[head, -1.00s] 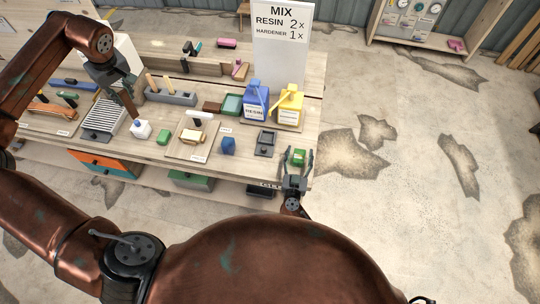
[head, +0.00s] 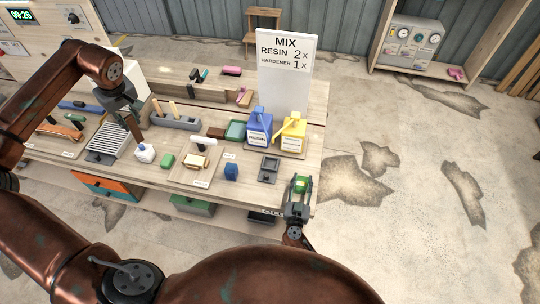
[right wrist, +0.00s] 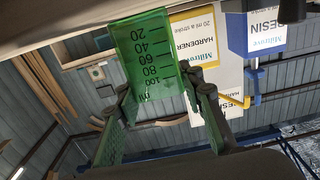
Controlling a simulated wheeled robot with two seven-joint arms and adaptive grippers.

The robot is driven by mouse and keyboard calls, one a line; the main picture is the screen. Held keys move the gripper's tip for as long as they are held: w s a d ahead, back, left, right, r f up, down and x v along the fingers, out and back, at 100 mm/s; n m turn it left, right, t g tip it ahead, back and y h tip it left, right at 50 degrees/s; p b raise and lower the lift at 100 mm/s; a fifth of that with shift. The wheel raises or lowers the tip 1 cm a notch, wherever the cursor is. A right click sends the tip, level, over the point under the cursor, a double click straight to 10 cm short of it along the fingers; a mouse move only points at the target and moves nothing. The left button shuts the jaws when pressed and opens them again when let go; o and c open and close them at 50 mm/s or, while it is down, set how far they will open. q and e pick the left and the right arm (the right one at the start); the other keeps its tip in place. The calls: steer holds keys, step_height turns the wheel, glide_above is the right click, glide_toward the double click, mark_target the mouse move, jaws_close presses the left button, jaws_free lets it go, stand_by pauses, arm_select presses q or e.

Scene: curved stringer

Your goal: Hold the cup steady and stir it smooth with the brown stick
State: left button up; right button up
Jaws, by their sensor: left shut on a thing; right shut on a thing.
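A clear green measuring cup (head: 301,184) with a ml scale stands at the right front corner of the workbench. It also shows in the right wrist view (right wrist: 150,60). My right gripper (head: 299,190) is shut on the cup, with a finger on either side of it. My left gripper (head: 130,112) is over the left part of the bench, shut on the brown stick (head: 135,128), which points downward. The stick is well to the left of the cup, above and behind a small white bottle (head: 145,154). The cup's contents are hidden.

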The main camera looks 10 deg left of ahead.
arm_select(q)
steer(key=w+d+f+m+h, duration=0.1)
steer(key=w+d+f, duration=0.25)
steer(key=d, duration=0.55)
steer(key=w+d+f+m, duration=0.25)
steer(key=w+d, duration=0.25)
steer(key=d, duration=0.4)
steer(key=w+d+f+m+h, duration=0.1)
steer(key=w+d+f, duration=0.3)
steer(key=d, duration=0.5)
steer(key=s+d+f+m+g+h, duration=0.1)
steer(key=d+f+m, duration=0.1)
steer(key=d, duration=1.3)
steer(key=s+d+f+m+g, duration=0.1)
steer(key=d+f+m, duration=0.15)
steer(key=d, duration=1.25)
step_height(320, 180, down, 12)
steer(key=shift+d+f, duration=0.1)
steer(key=shift+w, duration=0.2)
